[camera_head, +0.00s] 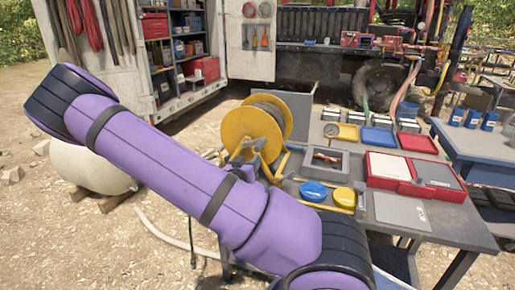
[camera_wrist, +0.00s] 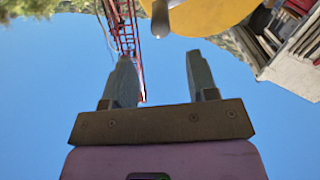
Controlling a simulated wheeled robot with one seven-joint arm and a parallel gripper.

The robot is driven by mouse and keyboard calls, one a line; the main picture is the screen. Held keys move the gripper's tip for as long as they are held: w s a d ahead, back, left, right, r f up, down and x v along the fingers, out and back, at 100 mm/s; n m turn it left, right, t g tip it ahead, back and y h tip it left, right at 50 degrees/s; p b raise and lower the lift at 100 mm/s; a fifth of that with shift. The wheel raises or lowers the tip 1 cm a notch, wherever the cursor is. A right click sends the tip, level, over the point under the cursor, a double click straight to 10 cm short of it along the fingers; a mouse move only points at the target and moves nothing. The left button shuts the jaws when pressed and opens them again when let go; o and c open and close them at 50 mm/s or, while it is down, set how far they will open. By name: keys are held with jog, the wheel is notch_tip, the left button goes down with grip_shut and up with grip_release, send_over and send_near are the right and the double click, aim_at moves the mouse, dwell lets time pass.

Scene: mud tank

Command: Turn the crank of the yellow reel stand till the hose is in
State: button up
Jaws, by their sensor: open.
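The yellow reel stand (camera_head: 250,126) stands at the left end of the work table in the head view, with grey hose (camera_head: 283,112) wound between its discs. Its lower part is partly hidden behind my purple arm. In the wrist view the edge of a yellow disc (camera_wrist: 215,18) shows at the top, with a grey rod-like handle (camera_wrist: 160,18) pointing toward my gripper (camera_wrist: 158,56). My gripper is open and empty, and the handle is beyond the fingertips, roughly between their lines.
The table (camera_head: 430,228) right of the reel carries a blue round tin (camera_head: 313,191), a yellow round tin (camera_head: 344,197), a red case (camera_head: 388,172) and several trays. A white tank (camera_head: 95,168) lies at left. An open tool cabinet (camera_head: 185,60) stands behind. Bare ground lies in front.

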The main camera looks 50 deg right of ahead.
aim_at(257, 150)
jog(key=x, duration=1)
jog(key=shift+w+d, duration=0.15)
jog(key=shift+d, duration=0.15)
jog(key=shift+c, duration=0.4)
grip_shut()
